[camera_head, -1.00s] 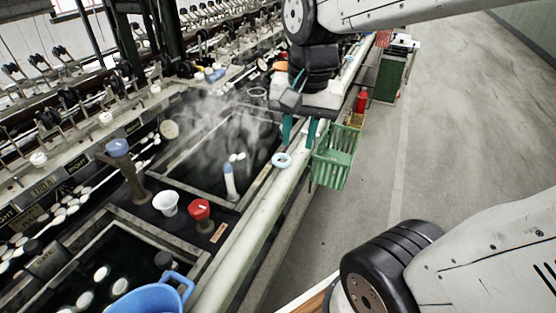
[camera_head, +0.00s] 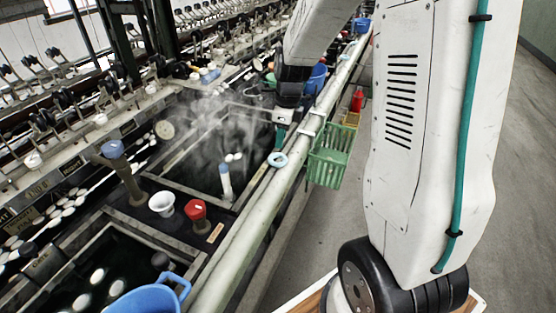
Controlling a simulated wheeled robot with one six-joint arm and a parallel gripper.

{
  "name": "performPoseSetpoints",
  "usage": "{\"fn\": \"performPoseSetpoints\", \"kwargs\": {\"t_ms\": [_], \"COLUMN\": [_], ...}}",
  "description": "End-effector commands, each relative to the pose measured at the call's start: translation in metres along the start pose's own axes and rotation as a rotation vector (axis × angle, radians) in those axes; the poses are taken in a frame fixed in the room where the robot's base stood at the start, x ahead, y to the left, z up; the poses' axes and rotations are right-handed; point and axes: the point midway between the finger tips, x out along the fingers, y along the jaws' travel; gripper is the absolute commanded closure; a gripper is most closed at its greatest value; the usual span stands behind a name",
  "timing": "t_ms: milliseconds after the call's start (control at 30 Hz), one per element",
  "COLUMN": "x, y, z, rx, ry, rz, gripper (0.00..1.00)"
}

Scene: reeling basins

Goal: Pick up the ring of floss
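The ring of floss (camera_head: 272,161) is a small pale blue ring. It lies flat on the long pale rail along the front edge of the basins, left of the green basket. My gripper (camera_head: 279,143) hangs just above and behind the ring in the picture, pointing down. One teal finger shows, with its tip close to the ring's far side; I cannot tell whether they touch. The other finger is hidden or lined up behind it, so the opening between the fingers does not show.
A green basket (camera_head: 328,165) hangs on the rail right of the ring. Steaming basins lie left, with a blue-topped white bottle (camera_head: 226,184), a white cup (camera_head: 162,203), a red-topped knob (camera_head: 195,211) and a blue bucket (camera_head: 150,299). The floor at right is clear.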

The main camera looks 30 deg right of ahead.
Motion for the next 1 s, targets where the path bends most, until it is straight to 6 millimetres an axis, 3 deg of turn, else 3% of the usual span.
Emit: {"fn": "performPoseSetpoints", "kwargs": {"t_ms": [233,400,633,733,1000], "x": [0.036,0.051,0.052,0.052,0.052], "y": [0.002,0.002,0.002,0.002,0.002], "z": [-0.004,-0.003,-0.003,-0.003,-0.003], "rx": [-0.003,-0.003,-0.004,-0.004,-0.004], "ry": [0.002,0.001,0.000,0.000,0.000], "rz": [0.003,0.001,0.000,0.000,0.000], "gripper": [0.72,0.72,0.72,0.92,0.93]}}
